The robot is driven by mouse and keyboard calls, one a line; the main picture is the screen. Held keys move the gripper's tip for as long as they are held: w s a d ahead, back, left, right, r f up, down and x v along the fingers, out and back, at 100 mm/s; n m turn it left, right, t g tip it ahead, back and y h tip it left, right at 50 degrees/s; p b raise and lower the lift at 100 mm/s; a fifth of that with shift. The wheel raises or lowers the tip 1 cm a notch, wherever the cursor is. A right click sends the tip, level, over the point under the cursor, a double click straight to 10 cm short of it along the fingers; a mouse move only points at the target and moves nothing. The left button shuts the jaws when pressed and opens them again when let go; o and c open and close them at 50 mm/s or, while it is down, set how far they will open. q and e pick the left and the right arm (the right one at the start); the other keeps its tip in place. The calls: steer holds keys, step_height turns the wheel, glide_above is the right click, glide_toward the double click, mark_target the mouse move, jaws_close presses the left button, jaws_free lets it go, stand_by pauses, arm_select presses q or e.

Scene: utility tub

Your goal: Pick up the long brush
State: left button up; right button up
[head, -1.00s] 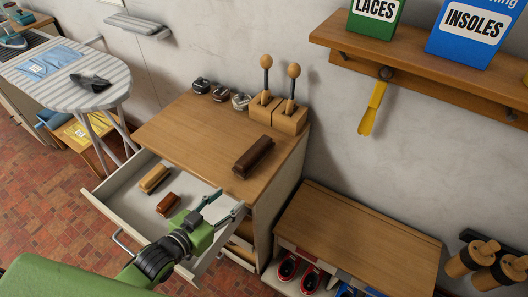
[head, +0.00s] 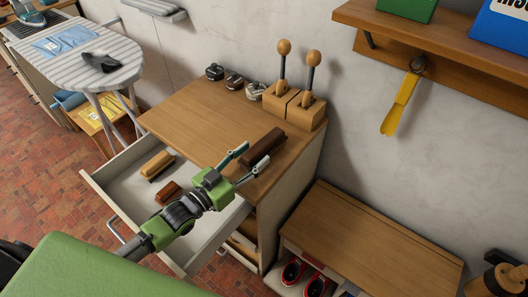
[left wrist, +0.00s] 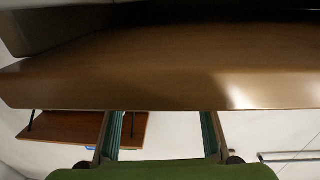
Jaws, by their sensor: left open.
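The long brush (head: 262,148), a dark brown block, lies on the wooden top of the drawer cabinet near its right edge. My left gripper (head: 256,154) is open, with its two fingers apart and pointing at the brush's near end. In the head view the fingertips appear close to that end; I cannot tell if they touch it. In the left wrist view both fingers (left wrist: 160,125) are apart, and a broad brown wooden surface lies just beyond them. I cannot tell whether that surface is the brush or the cabinet top. My right gripper is not in view.
The cabinet's open drawer (head: 98,188) holds a tan brush (head: 157,163) and a smaller reddish brush (head: 168,192). The cabinet top's left part is clear.

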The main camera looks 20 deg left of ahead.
mark_target(264, 145)
arm_select(q)
steer(key=b+x, duration=0.2)
steer(key=x, duration=0.3)
steer(key=shift+b, duration=0.3)
steer(key=shift+w, duration=0.2)
steer(key=shift+s+r, duration=0.1)
steer(key=shift+r, duration=0.05)
steer(key=shift+c, duration=1.1)
steer(key=c, duration=1)
